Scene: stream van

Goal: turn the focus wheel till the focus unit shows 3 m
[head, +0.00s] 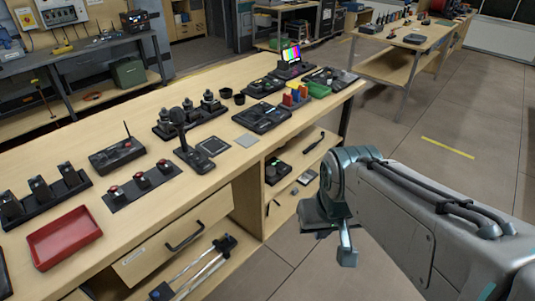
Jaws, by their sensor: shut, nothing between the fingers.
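My gripper (346,257) hangs at the right, in front of the workbench's right end and apart from the devices on its top. Its fingers point down and are shut, with nothing seen between them. Several small black devices stand on the bench. One is a flat black unit (263,118) towards the far end; another is a black box with an antenna (118,155) at the left. I cannot tell for sure which is the focus unit. No wheel marking or distance reading is legible at this size.
The wooden workbench (222,171) holds a red tray (64,237), a black stand (191,155), a green tray (318,90) and a small colour-bar screen (291,54). A drawer (175,240) and open shelves are below. The floor at the right is clear behind my arm.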

